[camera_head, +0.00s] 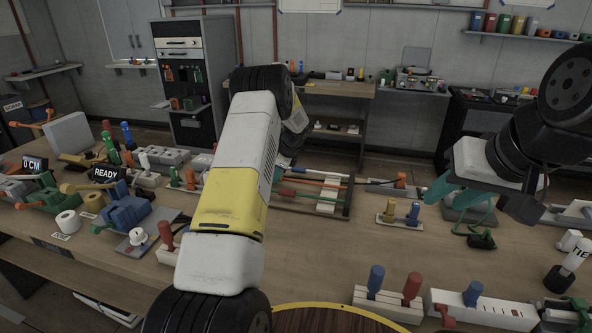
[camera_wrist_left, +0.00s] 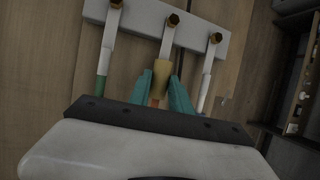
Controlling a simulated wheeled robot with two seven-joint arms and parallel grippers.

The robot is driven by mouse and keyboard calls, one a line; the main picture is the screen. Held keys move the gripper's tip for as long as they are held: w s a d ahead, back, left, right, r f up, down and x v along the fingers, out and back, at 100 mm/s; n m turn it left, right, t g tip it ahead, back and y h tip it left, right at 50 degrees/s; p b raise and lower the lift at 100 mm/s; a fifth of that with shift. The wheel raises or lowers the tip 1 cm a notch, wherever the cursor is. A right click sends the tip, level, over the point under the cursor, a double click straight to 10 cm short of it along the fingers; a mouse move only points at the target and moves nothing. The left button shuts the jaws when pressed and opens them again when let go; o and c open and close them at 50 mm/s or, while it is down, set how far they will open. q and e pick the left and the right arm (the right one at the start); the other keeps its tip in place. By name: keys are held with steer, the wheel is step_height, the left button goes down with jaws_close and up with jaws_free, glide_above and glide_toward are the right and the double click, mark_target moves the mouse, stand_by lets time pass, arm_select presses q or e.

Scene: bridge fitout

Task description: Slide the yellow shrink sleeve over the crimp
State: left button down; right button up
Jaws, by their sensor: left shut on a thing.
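In the left wrist view the tan-yellow sleeve (camera_wrist_left: 161,72) sits around the middle lead, between the teal fingers of my left gripper (camera_wrist_left: 162,88), which is shut on it. The middle lead's white end (camera_wrist_left: 168,42) runs from the sleeve up to a brass post on a white block (camera_wrist_left: 145,18). A short orange part shows below the sleeve. I cannot make out the crimp. In the head view my left arm hides most of its gripper (camera_head: 287,150) beside the cable board (camera_head: 345,212). My right gripper (camera_head: 458,200) hangs over the bench at right; its finger gap is unclear.
White leads flank the middle one closely, the left with a green lower part (camera_wrist_left: 101,88). A black piece with green cable (camera_head: 482,240) lies below my right gripper.

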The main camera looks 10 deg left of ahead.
arm_select(q)
steer(key=c, duration=1.2)
jaws_free()
steer(key=shift+v, duration=3.9)
